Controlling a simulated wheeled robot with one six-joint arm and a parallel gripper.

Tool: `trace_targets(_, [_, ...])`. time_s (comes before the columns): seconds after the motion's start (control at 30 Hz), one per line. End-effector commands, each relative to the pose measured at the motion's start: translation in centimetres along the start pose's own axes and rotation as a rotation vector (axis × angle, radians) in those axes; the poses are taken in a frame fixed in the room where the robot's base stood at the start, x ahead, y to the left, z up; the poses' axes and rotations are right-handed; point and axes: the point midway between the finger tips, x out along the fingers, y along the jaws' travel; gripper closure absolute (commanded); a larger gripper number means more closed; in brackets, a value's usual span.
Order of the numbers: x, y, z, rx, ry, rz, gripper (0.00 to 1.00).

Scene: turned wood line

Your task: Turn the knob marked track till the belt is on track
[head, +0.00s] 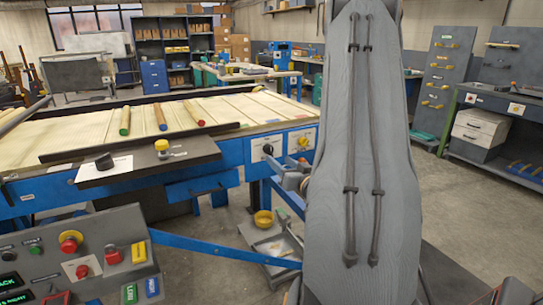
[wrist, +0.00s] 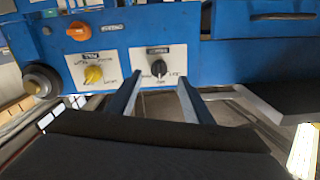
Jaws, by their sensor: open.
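In the wrist view a black knob (wrist: 158,68) sits on a white plate on the blue machine side. A yellow knob (wrist: 93,75) on its own white plate is to its left. The lettering on both plates is too blurred to read surely. My gripper (wrist: 159,80) is open and empty, its two fingers pointing toward the black knob's plate, one on each side of the knob in the picture; contact cannot be told. In the head view the black knob (head: 268,149) and yellow knob (head: 303,141) show on the side of the pale belt (head: 85,130).
A control panel (head: 110,230) at lower left has buttons and a cut-off display reading "ACK" and "RIGHT". An orange knob (wrist: 78,31) is above the yellow one. My arm hides the centre right of the head view.

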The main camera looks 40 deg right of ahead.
Motion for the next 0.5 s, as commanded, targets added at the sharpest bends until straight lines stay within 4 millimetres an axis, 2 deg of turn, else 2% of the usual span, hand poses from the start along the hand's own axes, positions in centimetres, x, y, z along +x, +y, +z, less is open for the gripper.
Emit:
trace_targets(0.17, [1.3, 0.1, -0.3, 0.002, 0.017, -0.006, 0.54])
trace_targets(0.5, [6.3, 0.1, -0.4, 0.002, 0.016, -0.005, 0.54])
